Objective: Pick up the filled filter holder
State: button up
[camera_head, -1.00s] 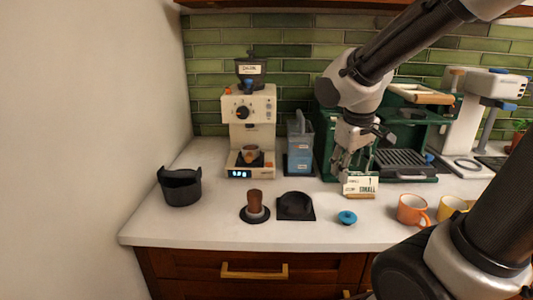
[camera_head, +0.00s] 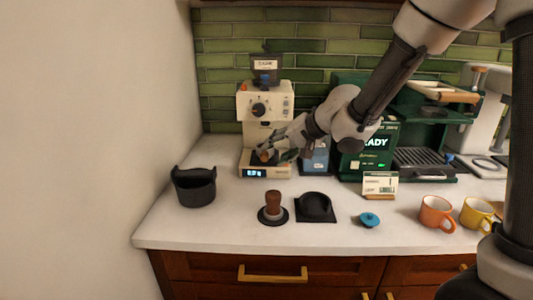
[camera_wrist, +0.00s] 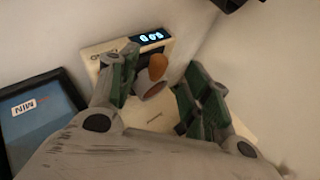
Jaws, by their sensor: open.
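The filter holder (camera_head: 264,154) sits on the scale at the foot of the cream grinder (camera_head: 266,103), mostly hidden by my gripper in the head view. In the wrist view the filter holder (camera_wrist: 151,87) shows as a small pale-grey cup with an orange-brown part beside it. My gripper (camera_head: 279,153) reaches in from the right at the grinder's base. In the wrist view my gripper (camera_wrist: 162,72) is open, with one green-and-black finger on each side of the holder. I see gaps between the fingers and the holder. Its contents are not clear.
A blue container (camera_head: 316,157) stands close right of the grinder; the green coffee machine (camera_head: 365,150) is beyond it. A black bin (camera_head: 194,187), tamper (camera_head: 273,207), black stand (camera_head: 315,207), blue lid (camera_head: 369,220) and orange mug (camera_head: 436,212) stand along the counter. The front left counter is clear.

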aim_at(266, 157)
jog(key=x, duration=0.5)
grip_shut()
